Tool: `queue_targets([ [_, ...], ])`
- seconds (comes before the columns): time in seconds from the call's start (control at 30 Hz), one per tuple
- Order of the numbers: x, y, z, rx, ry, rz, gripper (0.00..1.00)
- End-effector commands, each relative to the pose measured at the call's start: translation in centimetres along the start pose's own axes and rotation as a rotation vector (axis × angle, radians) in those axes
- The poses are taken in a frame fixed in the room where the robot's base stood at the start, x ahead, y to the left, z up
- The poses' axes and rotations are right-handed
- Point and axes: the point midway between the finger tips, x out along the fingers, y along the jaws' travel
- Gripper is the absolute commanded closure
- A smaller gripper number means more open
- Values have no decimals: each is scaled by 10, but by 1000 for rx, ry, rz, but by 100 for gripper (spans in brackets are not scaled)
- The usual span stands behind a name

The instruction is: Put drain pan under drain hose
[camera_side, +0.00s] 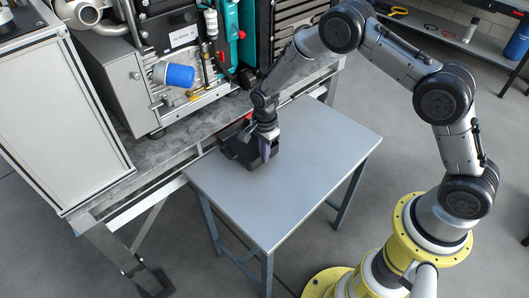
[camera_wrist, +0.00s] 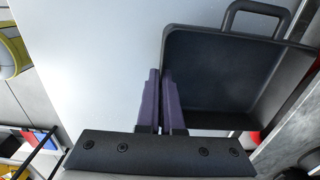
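The drain pan (camera_side: 238,152) is a black, shallow, open tray at the back corner of the small grey table, near the machine bench. In the wrist view the pan (camera_wrist: 225,75) looks empty, with a loop handle at its top. My gripper (camera_side: 266,150) points down at the pan's near side. In the wrist view its purple fingers (camera_wrist: 160,90) are close together, one on each side of the pan's wall, and look shut on it. I cannot tell whether the pan rests on the table or is slightly raised. I cannot clearly pick out the drain hose.
The grey table (camera_side: 290,190) is otherwise bare. The machine on the bench (camera_side: 160,150) carries a blue-capped filter (camera_side: 174,75) and several fittings above the bench edge. A small red part shows behind the pan (camera_side: 248,117). A shelf with tools stands at the back right.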

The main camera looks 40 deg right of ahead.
Motion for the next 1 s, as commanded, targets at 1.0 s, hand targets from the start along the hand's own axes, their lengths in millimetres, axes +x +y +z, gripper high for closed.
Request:
queue_targets([
  [1.0,-45,-1,0,0,-1,-5,67],
])
